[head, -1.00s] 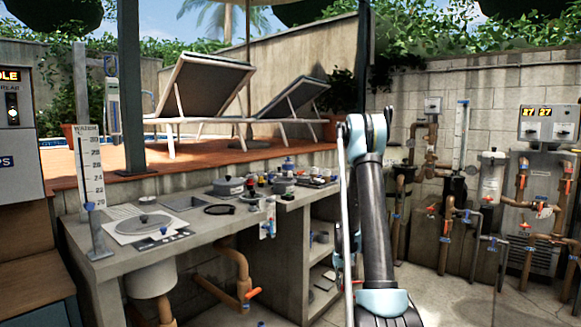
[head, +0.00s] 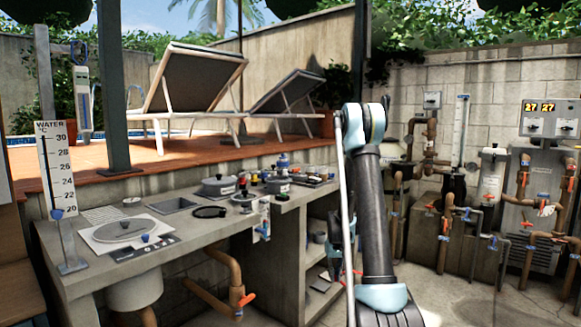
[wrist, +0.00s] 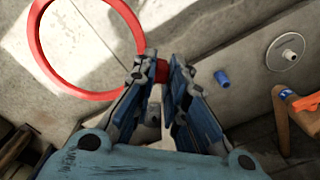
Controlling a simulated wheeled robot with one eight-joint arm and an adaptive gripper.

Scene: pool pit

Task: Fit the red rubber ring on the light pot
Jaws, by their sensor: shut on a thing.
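The red rubber ring (wrist: 92,95) hangs off to the upper left in the wrist view, a thin open hoop cut off by the top edge. My gripper (wrist: 163,72) is shut on a short red part at the ring's side. The ring is clear of the counter things. It is not clearly seen in the head view, where my arm covers part of the scene. I cannot tell for sure which thing is the light pot; a grey lidded pot (head: 218,187) and a round dark-based fitting (head: 244,201) stand on the counter.
The concrete counter (head: 185,255) also bears a black ring (head: 210,212), a large round lid (head: 124,230) and several small parts at its far end. A thermometer board (head: 58,180) stands at its left. Pipes and valves line the right wall. The wrist view shows a white disc (wrist: 285,52) and a blue piece (wrist: 221,78).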

